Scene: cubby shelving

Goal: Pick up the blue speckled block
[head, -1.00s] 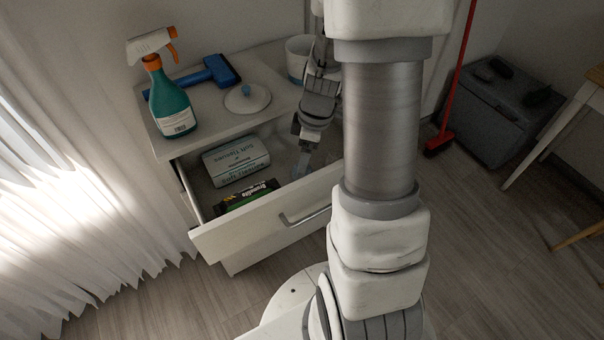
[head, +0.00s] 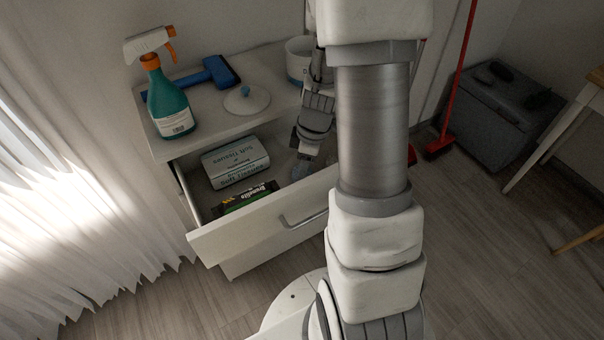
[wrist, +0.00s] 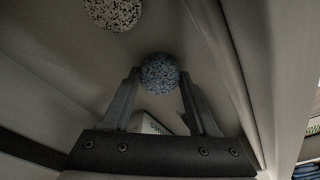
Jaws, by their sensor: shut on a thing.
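The blue speckled block (wrist: 160,73) looks rounded in the wrist view. It sits between the fingertips of my gripper (wrist: 160,80), which is shut on it. In the head view my gripper (head: 302,166) reaches down into the right part of the open drawer (head: 262,226). The block cannot be made out clearly there, and my arm hides the drawer's right end. I cannot tell whether the block still touches the drawer floor.
A white speckled round thing (wrist: 113,12) lies near the block. A tissue box (head: 236,162) and a black box (head: 246,196) fill the drawer's left. On the cabinet top stand a spray bottle (head: 170,100), a blue-handled tool (head: 215,72), a lid (head: 246,99) and a white pot (head: 298,58).

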